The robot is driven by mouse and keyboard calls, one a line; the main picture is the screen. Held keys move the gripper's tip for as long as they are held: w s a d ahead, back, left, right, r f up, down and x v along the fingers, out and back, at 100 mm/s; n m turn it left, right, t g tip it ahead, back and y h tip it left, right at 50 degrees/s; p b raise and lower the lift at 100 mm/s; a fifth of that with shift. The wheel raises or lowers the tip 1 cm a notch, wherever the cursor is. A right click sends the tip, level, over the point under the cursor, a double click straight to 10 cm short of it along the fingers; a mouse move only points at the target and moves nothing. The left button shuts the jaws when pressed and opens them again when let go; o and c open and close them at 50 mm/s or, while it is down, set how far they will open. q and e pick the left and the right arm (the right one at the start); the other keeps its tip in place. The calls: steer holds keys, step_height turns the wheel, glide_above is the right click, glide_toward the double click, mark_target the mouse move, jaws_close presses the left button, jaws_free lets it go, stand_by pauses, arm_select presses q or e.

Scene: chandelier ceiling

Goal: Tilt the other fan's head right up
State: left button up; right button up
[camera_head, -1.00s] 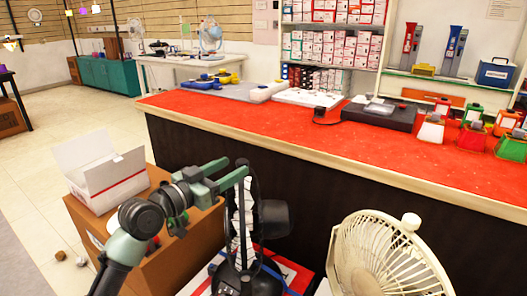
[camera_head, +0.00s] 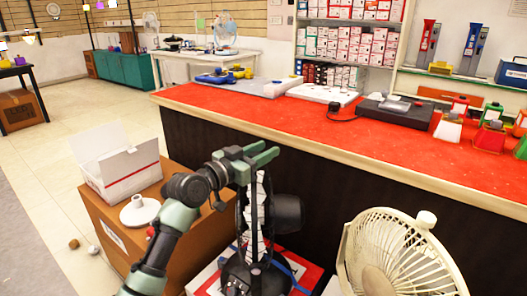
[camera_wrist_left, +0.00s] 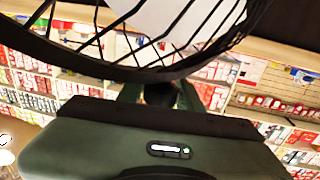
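A black fan (camera_head: 289,214) stands low in front of the counter, its caged head nearly edge-on and upright, with the motor housing on the right. A cream fan (camera_head: 398,258) is at the lower right, its round grille tipped partly upward. My left gripper (camera_head: 254,157) is at the top of the black fan's cage. Its two green fingers are apart, and the cage's top edge is at or just under them; contact is unclear. In the left wrist view the black cage (camera_wrist_left: 135,72) crosses the top, close to the gripper. My right gripper is not in view.
The red-topped counter (camera_head: 300,118) runs behind the fans. A brown carton (camera_head: 178,235) with an open white box (camera_head: 118,165) and a white round piece (camera_head: 140,210) stands left. Floor at the far left is mostly clear.

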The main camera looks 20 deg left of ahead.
arm_select(q)
jaws_close()
stand_by(1.2)
